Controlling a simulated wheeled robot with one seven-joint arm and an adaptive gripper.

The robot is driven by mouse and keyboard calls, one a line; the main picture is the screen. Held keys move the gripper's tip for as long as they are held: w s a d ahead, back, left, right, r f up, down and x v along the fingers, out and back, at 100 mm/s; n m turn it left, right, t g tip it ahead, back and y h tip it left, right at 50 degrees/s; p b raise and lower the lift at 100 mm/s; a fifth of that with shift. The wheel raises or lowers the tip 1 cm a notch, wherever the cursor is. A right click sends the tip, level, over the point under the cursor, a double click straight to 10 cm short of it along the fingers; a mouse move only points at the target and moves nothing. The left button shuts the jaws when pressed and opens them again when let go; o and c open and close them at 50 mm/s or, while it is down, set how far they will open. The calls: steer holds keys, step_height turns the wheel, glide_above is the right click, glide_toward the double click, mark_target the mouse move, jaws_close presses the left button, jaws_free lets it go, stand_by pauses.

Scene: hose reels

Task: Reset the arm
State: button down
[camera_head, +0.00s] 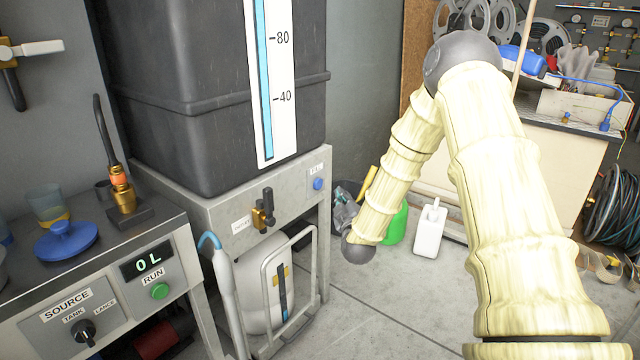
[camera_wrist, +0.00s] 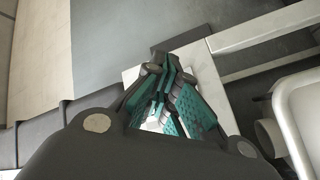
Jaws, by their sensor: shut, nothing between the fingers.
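My arm reaches forward and down from the right side of the head view, bent at a dark elbow joint. Pale and grey surfaces and a white tubular frame lie beyond the fingers.
A large dark tank (camera_head: 190,100) sits on the stand. A control bench (camera_head: 110,290) with a source knob stands at left. A white bottle (camera_head: 429,232) and a green container (camera_head: 397,224) stand on the floor. Coiled hose (camera_head: 612,210) lies at right. Floor at centre front is clear.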

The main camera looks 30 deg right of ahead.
steer(key=shift+s+d, duration=0.1)
steer(key=shift+s, duration=0.05)
stand_by(0.4)
steer(key=s+a+f+m+g+y, duration=0.1)
steer(key=s+a+f+g+y, duration=0.1)
steer(key=s+a+f, duration=0.5)
steer(key=s+a+f+g+y, duration=0.2)
steer(key=a+f+g, duration=0.15)
steer(key=f, duration=0.55)
steer(key=s+a+f+m+g+y, duration=0.1)
steer(key=s+a+f, duration=0.45)
steer(key=f, duration=0.25)
steer(key=s+a+f+m+g+y, duration=0.1)
steer(key=s+a+f+g, duration=0.1)
steer(key=s+a+f, duration=0.4)
steer(key=s+a+f+g+y, duration=0.1)
steer(key=s+a+f+g, duration=0.2)
steer(key=s, duration=0.5)
steer(key=s+a+f+m+g, duration=0.1)
steer(key=s+a+f+g, duration=0.15)
steer(key=s, duration=0.85)
steer(key=s+a+f+m+g, duration=0.2)
steer(key=s+g, duration=0.2)
steer(key=s, duration=0.8)
step_height(320, 180, up, 31)
steer(key=p, duration=3.1)
steer(key=shift+w+d+r+t+p, duration=0.2)
steer(key=shift+w+t+p, duration=0.1)
steer(key=shift+w+p, duration=0.1)
